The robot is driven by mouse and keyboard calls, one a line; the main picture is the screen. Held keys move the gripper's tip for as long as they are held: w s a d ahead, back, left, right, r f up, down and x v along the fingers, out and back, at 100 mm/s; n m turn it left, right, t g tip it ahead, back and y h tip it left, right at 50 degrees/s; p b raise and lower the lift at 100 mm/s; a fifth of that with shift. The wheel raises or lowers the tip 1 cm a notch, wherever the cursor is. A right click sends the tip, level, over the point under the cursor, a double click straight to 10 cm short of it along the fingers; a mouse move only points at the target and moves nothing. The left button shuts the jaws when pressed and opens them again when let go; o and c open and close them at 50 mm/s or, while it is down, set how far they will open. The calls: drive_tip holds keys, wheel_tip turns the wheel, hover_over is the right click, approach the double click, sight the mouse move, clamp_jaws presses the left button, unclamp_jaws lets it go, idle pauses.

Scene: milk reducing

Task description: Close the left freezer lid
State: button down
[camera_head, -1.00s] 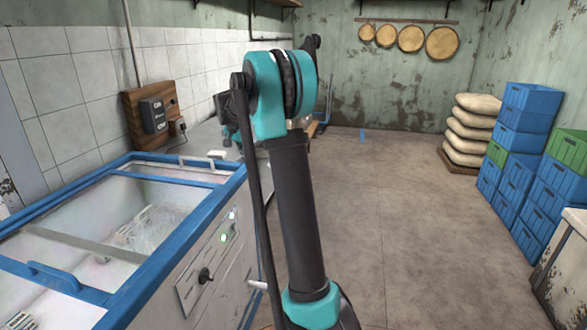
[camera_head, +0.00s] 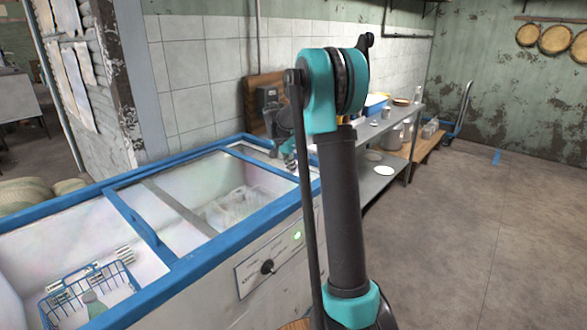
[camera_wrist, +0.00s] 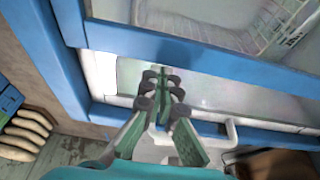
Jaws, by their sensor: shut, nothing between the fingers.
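The chest freezer (camera_head: 226,244) stands at the left with a blue rim and a white front. A blue lid bar with a raised handle (camera_head: 148,232) crosses its top. A clear lid section lies to the right of that bar, and a grey bar (camera_head: 172,206) crosses beneath or within it. The left section shows a blue wire basket (camera_head: 92,290), seemingly uncovered. My gripper (camera_wrist: 163,80) is shut and empty above the freezer's blue-framed end in the wrist view.
A metal shelf table (camera_head: 400,135) with jars stands beyond the freezer. A wooden board with a dark box (camera_head: 268,97) is on the tiled wall. The floor (camera_head: 480,230) at the right is clear. Blue crates (camera_wrist: 10,100) and sacks (camera_wrist: 25,135) show in the wrist view.

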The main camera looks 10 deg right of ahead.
sight(211, 218)
drive_tip(key=s+a, duration=0.7)
drive_tip(key=a, duration=0.3)
drive_tip(key=s+a, duration=0.8)
drive_tip(key=a, duration=0.3)
drive_tip(key=s+a, duration=0.8)
drive_tip(key=a, duration=0.2)
drive_tip(key=shift+a, duration=0.3)
